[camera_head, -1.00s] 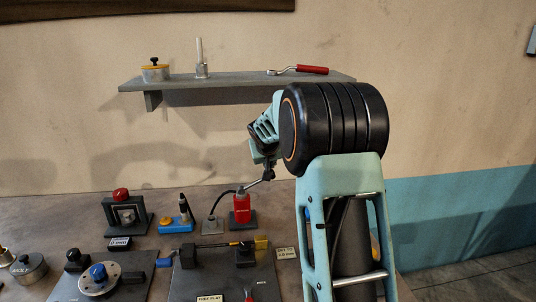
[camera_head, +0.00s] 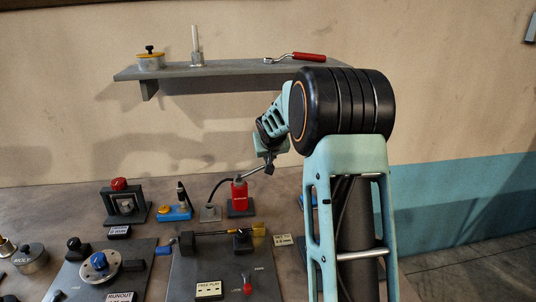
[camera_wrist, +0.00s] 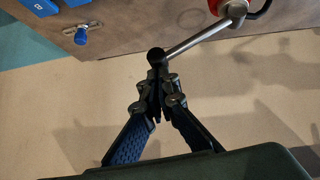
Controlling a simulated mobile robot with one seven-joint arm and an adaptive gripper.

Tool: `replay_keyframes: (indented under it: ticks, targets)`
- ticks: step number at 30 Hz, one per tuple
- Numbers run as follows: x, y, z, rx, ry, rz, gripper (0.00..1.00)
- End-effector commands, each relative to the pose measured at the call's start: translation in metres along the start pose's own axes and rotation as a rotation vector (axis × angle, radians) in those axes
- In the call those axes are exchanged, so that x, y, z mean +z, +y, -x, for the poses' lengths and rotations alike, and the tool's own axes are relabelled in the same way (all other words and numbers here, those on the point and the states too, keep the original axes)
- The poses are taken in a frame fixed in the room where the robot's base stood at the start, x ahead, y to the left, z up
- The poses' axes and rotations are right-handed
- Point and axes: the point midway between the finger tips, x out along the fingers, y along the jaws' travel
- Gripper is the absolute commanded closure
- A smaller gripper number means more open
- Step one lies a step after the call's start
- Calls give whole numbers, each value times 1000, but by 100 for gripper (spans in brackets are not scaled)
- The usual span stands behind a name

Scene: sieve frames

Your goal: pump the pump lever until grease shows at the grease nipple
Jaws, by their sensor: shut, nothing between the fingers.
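The red grease pump (camera_head: 239,196) stands on its dark base at the back of the bench. Its silver pump lever (camera_head: 256,171) slants up to the right and shows large in the wrist view (camera_wrist: 196,37). The lever ends in a black knob (camera_wrist: 156,54). My gripper (camera_wrist: 157,82) is shut with nothing between its fingers; its tips are right at the knob, and I cannot tell whether they touch. In the head view my gripper (camera_head: 269,160) is small above the lever end. A black hose runs from the pump to a small grey block (camera_head: 210,213). No grease or nipple detail can be made out there.
A blue block with a dark bottle (camera_head: 176,211) and a red-knobbed fixture (camera_head: 122,203) stand left of the pump. Dark plates with small mechanisms fill the bench front. A shelf (camera_head: 225,71) hangs above. The wall behind is bare.

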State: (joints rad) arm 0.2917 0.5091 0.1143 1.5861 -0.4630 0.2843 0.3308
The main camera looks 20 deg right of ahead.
Motion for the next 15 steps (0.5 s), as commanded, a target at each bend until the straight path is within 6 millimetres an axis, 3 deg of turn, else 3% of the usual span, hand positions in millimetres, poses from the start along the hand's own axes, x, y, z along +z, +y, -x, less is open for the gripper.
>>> replay_keyframes:
  ticks: [15]
  targets:
    - [32,17,-31,-27,-3,-31,100]
